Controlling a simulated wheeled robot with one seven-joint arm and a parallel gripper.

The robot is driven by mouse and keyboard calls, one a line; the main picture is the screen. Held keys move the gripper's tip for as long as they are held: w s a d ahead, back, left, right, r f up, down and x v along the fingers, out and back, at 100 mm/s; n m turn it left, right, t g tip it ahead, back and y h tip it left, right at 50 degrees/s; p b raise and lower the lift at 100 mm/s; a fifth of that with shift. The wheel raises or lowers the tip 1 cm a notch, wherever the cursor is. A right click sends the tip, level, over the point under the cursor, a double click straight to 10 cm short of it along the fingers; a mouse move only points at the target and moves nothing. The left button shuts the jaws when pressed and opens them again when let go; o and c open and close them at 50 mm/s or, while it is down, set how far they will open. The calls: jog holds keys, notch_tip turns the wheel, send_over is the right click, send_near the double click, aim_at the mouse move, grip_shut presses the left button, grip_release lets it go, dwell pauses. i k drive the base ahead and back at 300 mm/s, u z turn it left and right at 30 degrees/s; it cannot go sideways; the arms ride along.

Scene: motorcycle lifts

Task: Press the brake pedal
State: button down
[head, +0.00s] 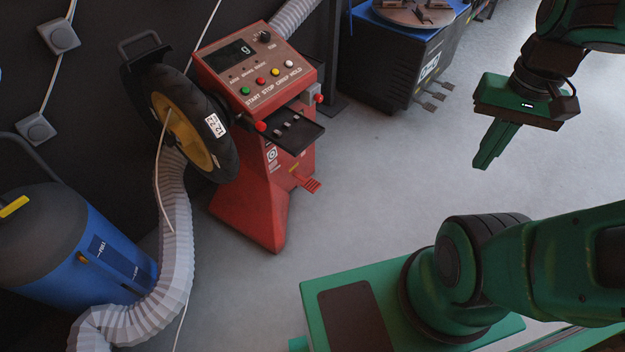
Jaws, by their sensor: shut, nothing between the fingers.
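The red brake pedal (312,185) sticks out low on the right side of the red wheel balancer (262,195). It is a small ribbed plate near the floor. A second machine at the back, a blue and black tyre changer (385,75), also has several grey pedals (432,95) at its base. My gripper (480,166) is in the upper right of the head view, above the floor and well to the right of the red pedal, apart from it. Its green fingers point downward and are shut with nothing between them.
A wheel (215,148) is mounted on the balancer's left side. A dark tray (290,130) juts out above the red pedal. A blue drum (85,250) with a grey hose (178,230) stands at left. Grey floor (375,180) between balancer and gripper is clear.

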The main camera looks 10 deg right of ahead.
aim_at(311, 185)
jog(key=i, duration=0.9)
